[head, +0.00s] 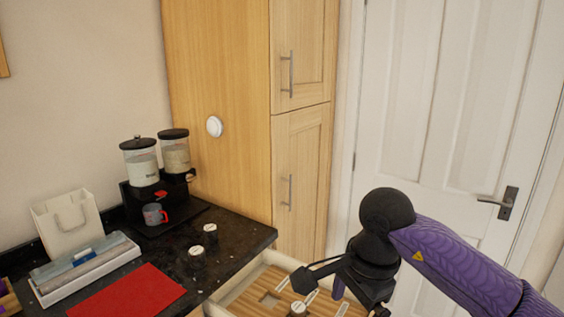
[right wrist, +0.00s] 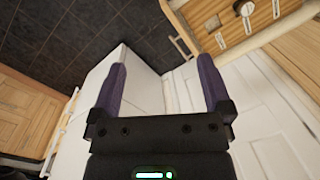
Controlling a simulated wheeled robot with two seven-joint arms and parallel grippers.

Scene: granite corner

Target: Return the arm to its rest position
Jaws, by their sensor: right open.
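My right arm, with a purple sleeve, comes in from the right in the head view. Its black gripper (head: 322,284) is over the open drawer (head: 238,295) beside the counter, seen at an angle. In the right wrist view, the two purple fingers of the right gripper (right wrist: 162,66) stand wide apart with nothing between them. The drawer also shows there at the top right, apart from the fingers. My left gripper is in neither view.
A tall wooden cupboard (head: 220,70) and a white door (head: 430,120) stand behind.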

